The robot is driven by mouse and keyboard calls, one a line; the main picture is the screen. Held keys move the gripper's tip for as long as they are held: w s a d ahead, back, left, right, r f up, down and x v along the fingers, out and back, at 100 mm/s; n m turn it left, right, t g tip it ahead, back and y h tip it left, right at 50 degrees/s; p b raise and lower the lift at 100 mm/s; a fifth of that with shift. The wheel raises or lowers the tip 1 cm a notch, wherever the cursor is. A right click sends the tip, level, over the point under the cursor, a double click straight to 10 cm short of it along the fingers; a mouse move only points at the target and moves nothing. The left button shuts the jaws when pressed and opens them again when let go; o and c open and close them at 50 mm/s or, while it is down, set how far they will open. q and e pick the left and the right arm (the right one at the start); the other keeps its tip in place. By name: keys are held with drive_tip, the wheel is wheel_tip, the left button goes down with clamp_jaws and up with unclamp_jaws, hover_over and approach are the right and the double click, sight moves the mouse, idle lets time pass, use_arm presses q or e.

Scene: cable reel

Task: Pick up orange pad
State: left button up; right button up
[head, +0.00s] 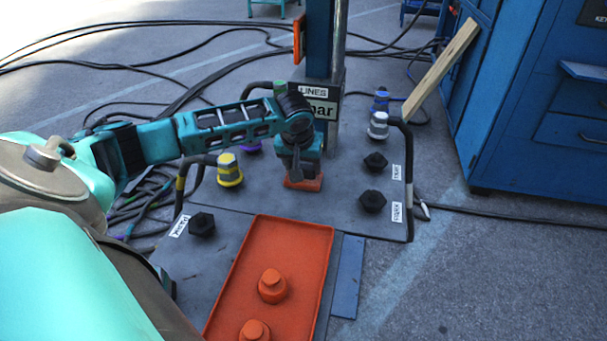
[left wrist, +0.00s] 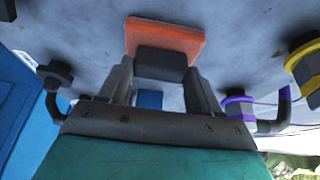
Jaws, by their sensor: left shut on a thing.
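The orange pad (head: 304,184) is a flat orange square on the grey board, right below my left gripper (head: 298,172). In the left wrist view the pad (left wrist: 165,36) carries a dark block (left wrist: 162,63) on its near side. The fingers of my left gripper (left wrist: 160,76) stand on both sides of this block and are shut on it. I cannot tell whether the pad touches the board or is slightly lifted. My right gripper is not in view.
A red-orange tray (head: 312,228) with orange knobs lies in front. A yellow-topped fitting (head: 229,170), black knobs (head: 372,202) and a silver-topped fitting (head: 378,126) stand around the pad. A blue post (head: 320,40) rises behind. A blue cabinet (head: 540,120) is at right.

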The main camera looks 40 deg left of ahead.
sight(303, 167)
use_arm(q)
drive_tip(key=shift+c, duration=0.2)
drive_tip(key=shift+r, duration=0.4)
wheel_tip(303, 167, up, 9)
drive_tip(key=p, duration=0.3)
drive_tip(key=shift+r+p, duration=0.15)
drive_tip(key=shift+p, duration=0.2)
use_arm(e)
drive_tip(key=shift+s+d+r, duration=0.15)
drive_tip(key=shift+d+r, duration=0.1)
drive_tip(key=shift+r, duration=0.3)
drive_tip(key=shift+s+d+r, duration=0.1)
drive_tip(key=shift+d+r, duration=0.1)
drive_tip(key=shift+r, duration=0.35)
